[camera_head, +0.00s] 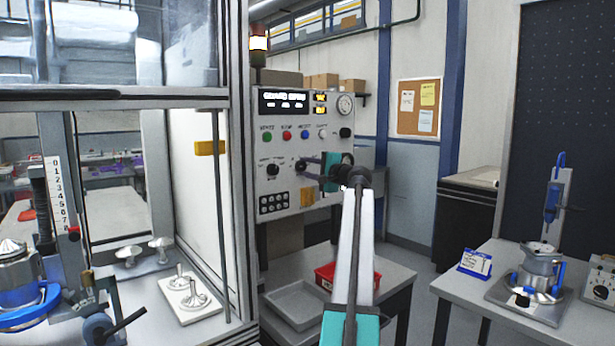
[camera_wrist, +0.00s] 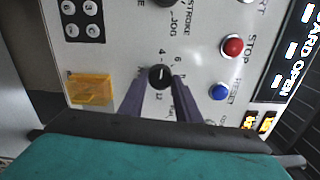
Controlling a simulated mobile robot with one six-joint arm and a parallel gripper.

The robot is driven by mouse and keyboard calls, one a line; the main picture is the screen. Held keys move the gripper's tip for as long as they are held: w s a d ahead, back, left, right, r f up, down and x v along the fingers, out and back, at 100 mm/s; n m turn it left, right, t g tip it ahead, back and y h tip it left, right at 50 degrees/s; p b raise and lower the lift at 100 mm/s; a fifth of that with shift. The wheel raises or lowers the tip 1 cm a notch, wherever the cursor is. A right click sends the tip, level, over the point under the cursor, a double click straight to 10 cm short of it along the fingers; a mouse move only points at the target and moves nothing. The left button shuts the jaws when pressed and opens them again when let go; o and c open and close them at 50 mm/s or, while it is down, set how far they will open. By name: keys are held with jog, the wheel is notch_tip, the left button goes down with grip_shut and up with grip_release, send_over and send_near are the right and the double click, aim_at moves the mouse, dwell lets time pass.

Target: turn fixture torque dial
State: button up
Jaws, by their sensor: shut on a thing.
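The torque dial (camera_wrist: 159,76) is a small black knob with a white pointer line and a ring of numbers on the grey control panel (camera_head: 285,128). In the wrist view my gripper (camera_wrist: 160,84) has its two dark fingers on either side of the dial, shut on it. In the head view my gripper (camera_head: 302,165) reaches the panel from the right, and its fingers hide most of the dial. The white pointer line runs roughly up and down in the wrist view.
A red stop button (camera_wrist: 232,47) and a blue reset button (camera_wrist: 218,91) sit near the fingers. Another black knob (camera_head: 273,169) is left of my gripper. A yellow block (camera_wrist: 91,88) is on the panel. Below stand a grey tray (camera_head: 300,303) and a red bin (camera_head: 326,272).

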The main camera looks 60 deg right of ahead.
jog(key=shift+n+b, duration=0.35)
jog(key=shift+n, duration=0.15)
jog(key=o, duration=1)
jog(key=b+v, duration=0.1)
jog(key=v, duration=1.2)
jog(key=shift+s+a, duration=0.2)
jog(key=shift+s, duration=0.15)
